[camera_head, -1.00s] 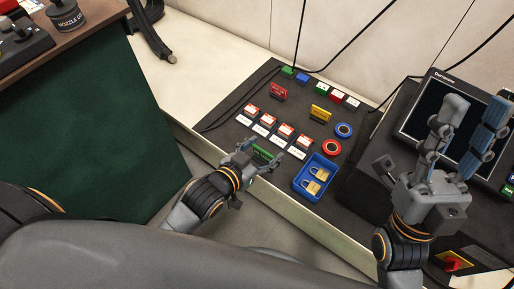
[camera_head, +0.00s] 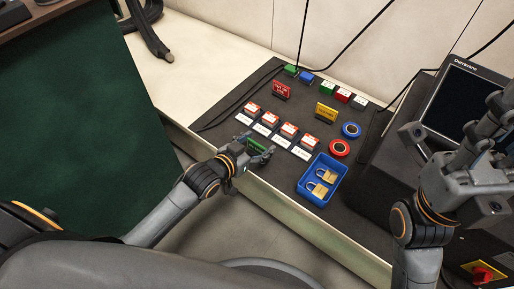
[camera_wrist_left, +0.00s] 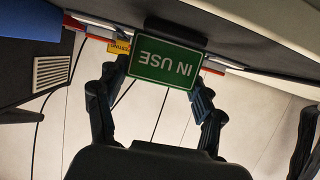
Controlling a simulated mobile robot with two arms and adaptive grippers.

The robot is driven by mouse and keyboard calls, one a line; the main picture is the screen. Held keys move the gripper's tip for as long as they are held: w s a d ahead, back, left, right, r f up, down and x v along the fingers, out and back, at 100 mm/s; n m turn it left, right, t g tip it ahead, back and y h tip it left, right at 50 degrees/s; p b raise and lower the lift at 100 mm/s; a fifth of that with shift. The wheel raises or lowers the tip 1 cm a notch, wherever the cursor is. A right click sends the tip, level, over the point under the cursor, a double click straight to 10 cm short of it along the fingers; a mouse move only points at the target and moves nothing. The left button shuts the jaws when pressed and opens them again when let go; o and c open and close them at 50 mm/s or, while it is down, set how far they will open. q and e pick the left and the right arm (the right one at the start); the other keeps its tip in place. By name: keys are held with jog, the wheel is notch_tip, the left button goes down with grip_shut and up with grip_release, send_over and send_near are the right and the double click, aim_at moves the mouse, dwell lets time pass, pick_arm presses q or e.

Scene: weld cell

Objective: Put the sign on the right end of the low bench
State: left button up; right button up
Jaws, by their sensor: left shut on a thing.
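A green sign (camera_head: 257,146), lettered IN USE, is held in my left gripper (camera_head: 256,153) at the front edge of the low bench (camera_head: 178,88). In the left wrist view the sign (camera_wrist_left: 166,68) appears upside down between the fingers of my left gripper (camera_wrist_left: 158,95), which are shut on its sides. In the head view fingers partly hide it; I cannot tell whether it touches the bench. My right gripper (camera_head: 488,125) is raised at the right edge, its fingers apart and partly cut off, with nothing seen between them.
On the black mat (camera_head: 219,126) stand a red sign (camera_head: 281,90), a yellow sign (camera_head: 325,112), several red-and-white items, two rings and a blue tray (camera_head: 312,197) with padlocks. A monitor (camera_head: 463,100) stands at right. The bench's left part is mostly bare; a green-sided table (camera_head: 85,130) adjoins it.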

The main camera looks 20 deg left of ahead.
pick_arm(q)
jog(key=shift+f, duration=0.1)
jog(key=o, duration=1.1)
jog(key=shift+o, duration=0.2)
